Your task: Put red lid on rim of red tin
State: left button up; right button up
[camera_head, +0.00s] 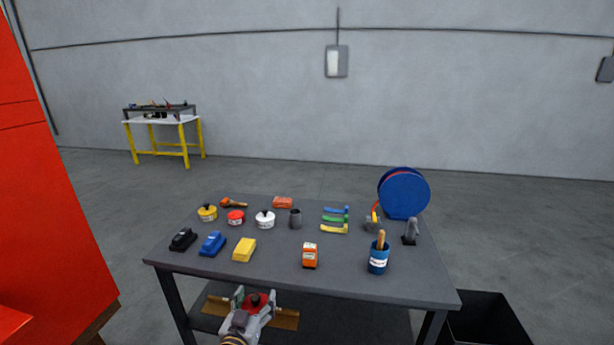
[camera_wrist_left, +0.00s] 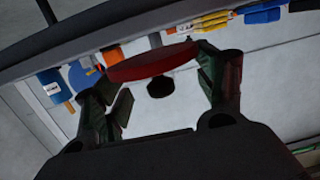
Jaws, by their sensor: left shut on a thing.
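My left gripper (camera_head: 256,296) is in front of the table's near edge in the head view, low in the picture. It is shut on the red lid (camera_head: 258,302), a round red disc with a dark knob. In the left wrist view the lid (camera_wrist_left: 152,64) sits between the two fingers (camera_wrist_left: 158,84). The red tin (camera_head: 236,217) stands on the table top at the left, in the row of tins, apart from the gripper. My right gripper does not show.
A yellow tin (camera_head: 207,212) and a white tin (camera_head: 265,219) flank the red tin. An orange box (camera_head: 310,256) and a blue cup (camera_head: 378,258) stand further right. The table's front middle is clear.

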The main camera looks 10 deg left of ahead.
pick_arm(q)
jog(key=s+f, duration=0.5)
jog(key=f, duration=0.2)
jog(key=shift+f, duration=0.4)
jog(key=shift+s, duration=0.1)
